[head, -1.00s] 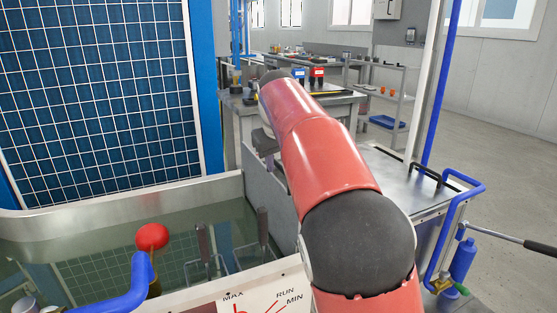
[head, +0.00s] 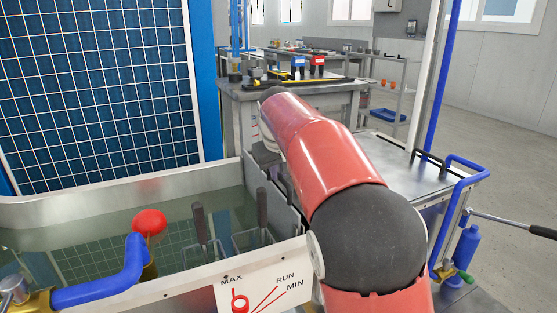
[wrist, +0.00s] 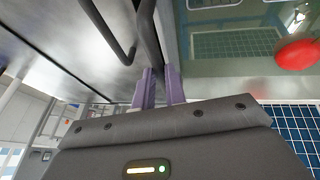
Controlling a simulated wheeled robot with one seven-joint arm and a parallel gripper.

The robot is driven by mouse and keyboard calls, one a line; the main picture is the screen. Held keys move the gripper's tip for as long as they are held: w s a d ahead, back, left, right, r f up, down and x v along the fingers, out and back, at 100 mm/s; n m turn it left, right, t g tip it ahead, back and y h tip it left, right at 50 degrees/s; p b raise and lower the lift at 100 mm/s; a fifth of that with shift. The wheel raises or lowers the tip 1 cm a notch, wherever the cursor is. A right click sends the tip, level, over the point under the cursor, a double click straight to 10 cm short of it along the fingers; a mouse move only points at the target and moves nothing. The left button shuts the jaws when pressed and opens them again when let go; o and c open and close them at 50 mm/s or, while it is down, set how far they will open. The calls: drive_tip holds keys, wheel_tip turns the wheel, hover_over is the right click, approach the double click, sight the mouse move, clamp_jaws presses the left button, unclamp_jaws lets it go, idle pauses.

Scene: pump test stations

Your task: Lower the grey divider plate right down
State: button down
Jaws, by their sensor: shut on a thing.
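The grey divider plate (head: 259,184) stands upright at the right end of the water tank (head: 120,195). Its top edge shows just a little above the tank's rim, and its lower part is hidden. My gripper (head: 277,172) is at the top of the plate, partly hidden behind my red arm. In the wrist view, my gripper's purple fingers (wrist: 159,88) are shut on the dark bar handle (wrist: 149,38) at the plate's top. How far the plate's bottom edge is from the tank floor cannot be seen.
A red ball (head: 149,222) and a blue pipe (head: 105,288) stand at the tank's near left. Two dark-handled baskets (head: 262,210) hang in the water. A metal cart (head: 405,175) with blue rails is at the right. A workbench (head: 290,90) stands behind.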

wheel_tip(320, 180, down, 7)
drive_tip(key=b, duration=0.2)
drive_tip(key=shift+f+b, duration=0.2)
drive_tip(key=shift+b, duration=0.2)
drive_tip(key=shift+f, duration=0.1)
drive_tip(key=c, duration=1.5)
unclamp_jaws()
drive_tip(key=shift+o, duration=0.2)
drive_tip(key=p, duration=0.1)
approach(278, 197)
drive_tip(key=shift+w+f, duration=0.15)
drive_tip(key=shift+f, duration=0.35)
